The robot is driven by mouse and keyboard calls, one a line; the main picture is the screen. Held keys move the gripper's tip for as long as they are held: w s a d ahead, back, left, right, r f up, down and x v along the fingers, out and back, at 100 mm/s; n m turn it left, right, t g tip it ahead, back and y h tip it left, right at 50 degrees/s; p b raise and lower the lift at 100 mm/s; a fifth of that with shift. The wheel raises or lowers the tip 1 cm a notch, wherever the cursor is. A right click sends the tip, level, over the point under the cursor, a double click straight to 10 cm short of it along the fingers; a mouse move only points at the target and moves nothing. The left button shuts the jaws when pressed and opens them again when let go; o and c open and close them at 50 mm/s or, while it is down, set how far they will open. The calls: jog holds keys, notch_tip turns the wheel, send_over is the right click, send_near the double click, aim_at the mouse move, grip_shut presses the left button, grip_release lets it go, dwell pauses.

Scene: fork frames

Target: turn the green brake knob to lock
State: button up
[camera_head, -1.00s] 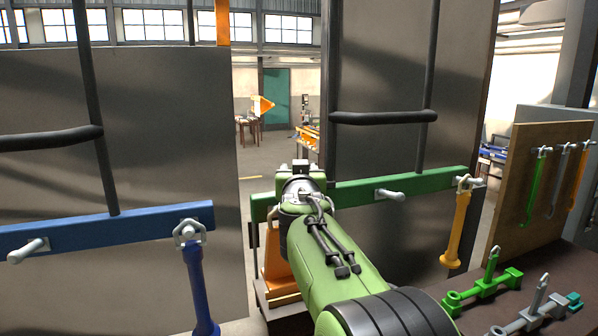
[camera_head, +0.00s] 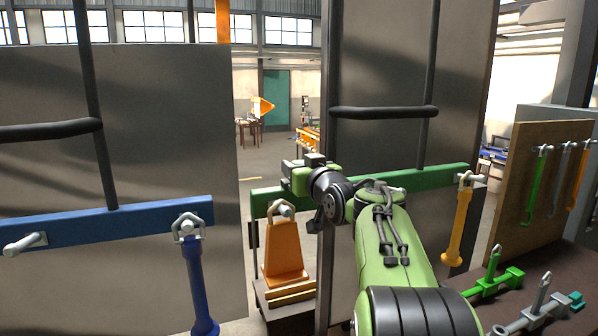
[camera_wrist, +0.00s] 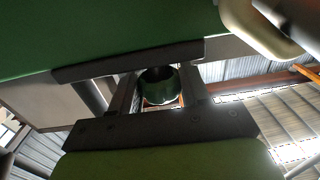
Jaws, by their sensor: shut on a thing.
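In the wrist view, a dark green round knob (camera_wrist: 157,88) sits between the two fingers of my gripper (camera_wrist: 160,82), which is shut on it. A broad green surface (camera_wrist: 90,30) lies just above the fingers. In the head view, my gripper (camera_head: 302,174) is at the left part of the green bar (camera_head: 443,178) across the right grey panel. My wrist and forearm cover the middle of that bar. The knob is hidden in the head view, so its turn angle cannot be told.
An orange block with a ring (camera_head: 285,250) stands below the bar's left end. A yellow handle (camera_head: 457,228) hangs at its right end. A blue bar (camera_head: 100,226) with a blue handle (camera_head: 198,280) crosses the left panel. Green and grey tools lie on the bench (camera_head: 565,255) at right.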

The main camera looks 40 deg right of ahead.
jog(key=n+y+p, duration=0.1)
jog(key=n+y, duration=0.1)
jog(key=y, duration=0.1)
jog(key=n+y+p, duration=0.2)
jog(key=y, duration=0.1)
jog(key=shift+d+r+y, duration=0.15)
jog(key=shift+d+y, duration=0.05)
jog(key=shift+y, duration=0.1)
jog(key=shift+a+n+y+p, duration=0.15)
jog(key=shift+n+y+p, duration=0.5)
jog(key=shift+n+y, duration=0.65)
jog(key=shift+g+y, duration=0.3)
jog(key=shift+y, duration=0.2)
jog(key=o, duration=1)
jog(key=shift+o, duration=0.2)
jog(key=b+v, duration=0.2)
jog(key=v, duration=1.3)
jog(key=shift+s+b, duration=0.35)
jog(key=shift+b, duration=0.05)
